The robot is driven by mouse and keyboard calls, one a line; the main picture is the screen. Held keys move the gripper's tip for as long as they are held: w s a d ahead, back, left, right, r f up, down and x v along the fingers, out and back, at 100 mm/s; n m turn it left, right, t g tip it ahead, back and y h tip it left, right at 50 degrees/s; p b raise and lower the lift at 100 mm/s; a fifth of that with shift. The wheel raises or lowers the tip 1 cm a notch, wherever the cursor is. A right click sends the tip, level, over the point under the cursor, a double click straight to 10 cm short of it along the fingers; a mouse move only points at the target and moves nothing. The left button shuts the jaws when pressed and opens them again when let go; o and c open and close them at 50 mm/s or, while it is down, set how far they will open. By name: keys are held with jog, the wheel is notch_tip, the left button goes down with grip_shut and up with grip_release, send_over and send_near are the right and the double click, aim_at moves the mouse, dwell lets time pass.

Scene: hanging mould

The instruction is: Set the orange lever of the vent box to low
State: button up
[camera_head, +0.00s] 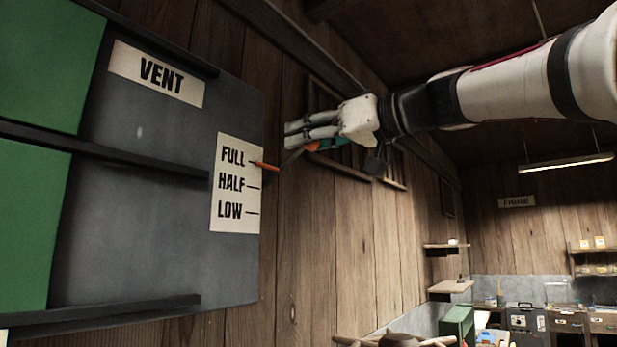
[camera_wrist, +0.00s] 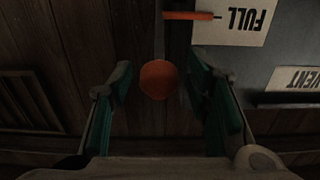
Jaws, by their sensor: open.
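The vent box (camera_head: 150,210) is a grey panel on the wooden wall, with a VENT sign (camera_head: 158,72) and a white scale card (camera_head: 236,205) reading FULL, HALF and LOW from top to bottom. The orange pointer (camera_head: 266,166) is at the FULL mark; it also shows in the wrist view (camera_wrist: 188,15). The lever's round orange knob (camera_wrist: 159,80) sits between my open fingers in the wrist view, with a gap on each side. In the head view my gripper (camera_head: 297,135) is right of the card and mostly hides the knob.
Dark rails and green panels (camera_head: 45,80) cover the left of the box. A slatted wooden frame (camera_head: 385,165) is on the wall behind my gripper. Shelves (camera_head: 450,287) and a cluttered work area are far off at lower right. The space below my gripper looks clear.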

grip_shut()
